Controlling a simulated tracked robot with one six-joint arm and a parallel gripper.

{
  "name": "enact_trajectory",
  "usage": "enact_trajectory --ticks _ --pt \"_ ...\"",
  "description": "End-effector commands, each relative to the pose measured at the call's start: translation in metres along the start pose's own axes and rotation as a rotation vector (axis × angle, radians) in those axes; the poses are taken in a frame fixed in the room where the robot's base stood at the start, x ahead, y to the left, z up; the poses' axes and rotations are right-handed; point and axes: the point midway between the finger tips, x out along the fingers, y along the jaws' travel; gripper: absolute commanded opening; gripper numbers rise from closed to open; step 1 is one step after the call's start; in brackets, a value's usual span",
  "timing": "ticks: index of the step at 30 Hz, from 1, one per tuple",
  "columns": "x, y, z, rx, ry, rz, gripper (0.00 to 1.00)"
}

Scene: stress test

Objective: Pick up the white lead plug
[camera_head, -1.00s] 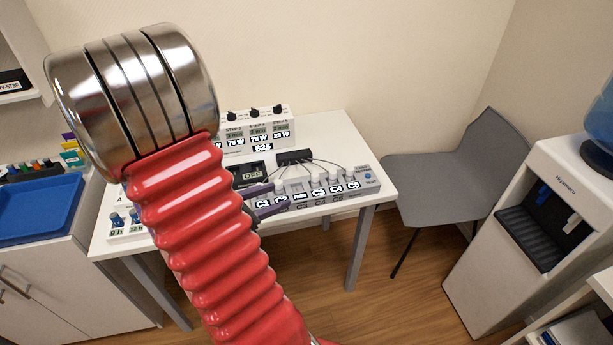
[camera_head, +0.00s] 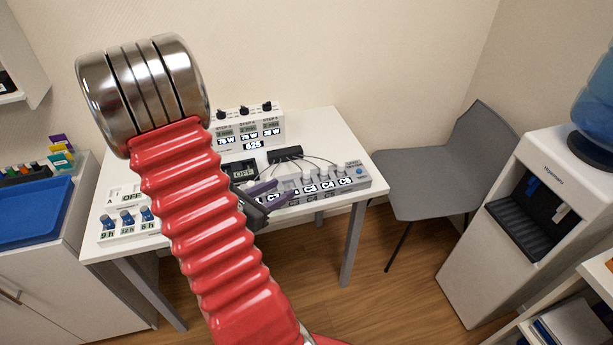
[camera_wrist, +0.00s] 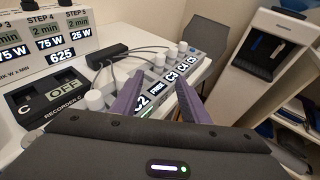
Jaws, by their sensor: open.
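Several white lead plugs stand in a row on the grey labelled panel (camera_head: 350,182), joined by dark cables to a black hub (camera_head: 285,153). Further white plugs (camera_wrist: 172,53) show farther back. I cannot tell which is the one named in the task. My gripper (camera_head: 281,191) has purple fingers, open and empty, low over the panel. In the wrist view my gripper (camera_wrist: 159,82) straddles the labels; whether it touches anything is unclear.
A recorder box (camera_wrist: 55,95) and a step-display box (camera_wrist: 45,45) stand to the left in the wrist view. The white table (camera_head: 330,130) has clear room at its back right. A grey chair (camera_head: 440,165) and water dispenser (camera_head: 525,215) are to the right.

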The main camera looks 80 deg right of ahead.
Motion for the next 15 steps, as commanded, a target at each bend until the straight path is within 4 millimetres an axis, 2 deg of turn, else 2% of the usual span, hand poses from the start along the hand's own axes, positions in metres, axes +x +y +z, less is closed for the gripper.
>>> enact_trajectory --ticks 15 --pt "0.058 -0.001 0.0 0.0 0.0 -0.002 0.41"
